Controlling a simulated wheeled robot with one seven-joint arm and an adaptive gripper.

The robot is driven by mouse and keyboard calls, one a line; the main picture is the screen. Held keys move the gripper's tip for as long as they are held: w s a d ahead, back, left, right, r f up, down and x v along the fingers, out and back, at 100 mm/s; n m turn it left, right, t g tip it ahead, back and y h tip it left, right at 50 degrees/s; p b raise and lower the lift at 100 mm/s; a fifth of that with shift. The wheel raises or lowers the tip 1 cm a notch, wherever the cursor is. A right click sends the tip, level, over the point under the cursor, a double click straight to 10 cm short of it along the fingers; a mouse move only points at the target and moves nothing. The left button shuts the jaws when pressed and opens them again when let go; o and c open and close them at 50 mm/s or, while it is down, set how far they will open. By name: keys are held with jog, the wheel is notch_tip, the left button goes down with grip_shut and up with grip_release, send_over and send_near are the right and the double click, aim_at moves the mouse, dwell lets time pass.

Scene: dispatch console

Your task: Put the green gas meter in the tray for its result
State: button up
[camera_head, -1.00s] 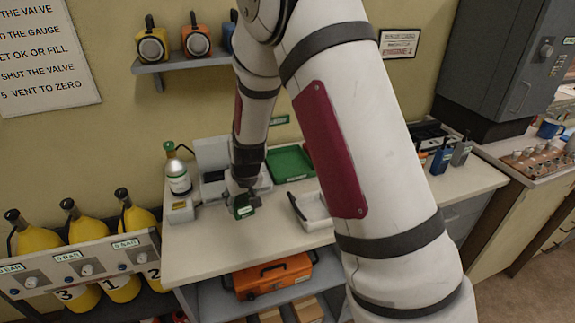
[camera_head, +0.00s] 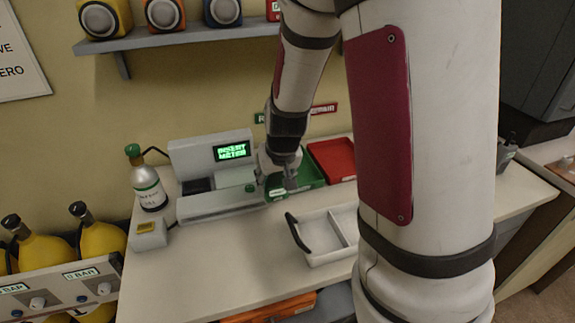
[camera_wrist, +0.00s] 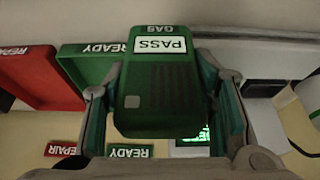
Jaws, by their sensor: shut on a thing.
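The green gas meter (camera_wrist: 158,95) is between the fingers of my gripper (camera_wrist: 162,112), with its screen reading PASS in the wrist view. My gripper (camera_head: 284,180) is shut on it, above or at the near left part of the green tray (camera_head: 313,181) in the head view; the exact height is unclear. The green tray also shows in the wrist view (camera_wrist: 82,68), with a READY label. The red tray (camera_head: 334,160) stands right of the green one; its label reads REPAIR in the wrist view (camera_wrist: 25,80). My gripper and arm hide part of the green tray.
A grey test station (camera_head: 200,155) stands left of the trays, its display reading INSERT METER. A gas bottle (camera_head: 148,188) is further left. A white two-part tray (camera_head: 322,255) with a black handle lies in front. The counter's front left is clear.

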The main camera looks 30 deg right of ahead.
jog(key=w+d, duration=0.3)
jog(key=w+d+f, duration=0.1)
jog(key=w+d, duration=0.2)
jog(key=d, duration=0.1)
jog(key=w+d, duration=0.2)
jog(key=d, duration=0.2)
jog(key=shift+w+d+f, duration=0.15)
jog(key=shift+w+f, duration=0.2)
jog(key=shift+w, duration=0.05)
jog(key=shift+f+p, duration=0.4)
jog(key=shift+f, duration=1.15)
jog(key=shift+f, duration=0.1)
jog(key=o, duration=1.4)
jog(key=shift+f, duration=0.1)
jog(key=shift+o, duration=0.2)
